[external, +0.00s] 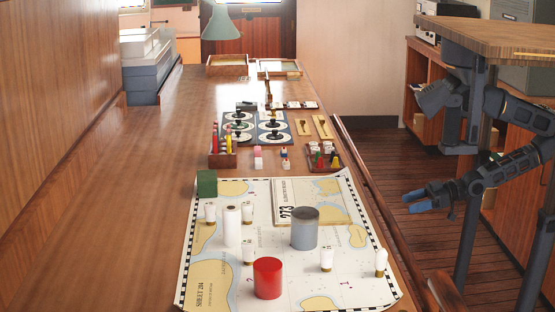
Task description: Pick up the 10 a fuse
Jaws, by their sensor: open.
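Several small white fuse-like pieces stand on the chart (285,293): one at the left (210,213), one beside the white cylinder (247,212), one in front of it (248,252), one right of centre (326,259) and one near the right edge (381,263). No rating is readable, so I cannot tell which is the 10 A fuse. My gripper (416,202) has blue fingertips and is open and empty. It hangs over the floor side, right of the table and apart from all the pieces.
A red cylinder (267,278), a grey cylinder (304,228), a white cylinder (232,227) and a green block (207,183) stand on the chart. A raised rail (375,200) edges the table's right side. Farther back are a pencil rack (223,160) and round dials (273,127).

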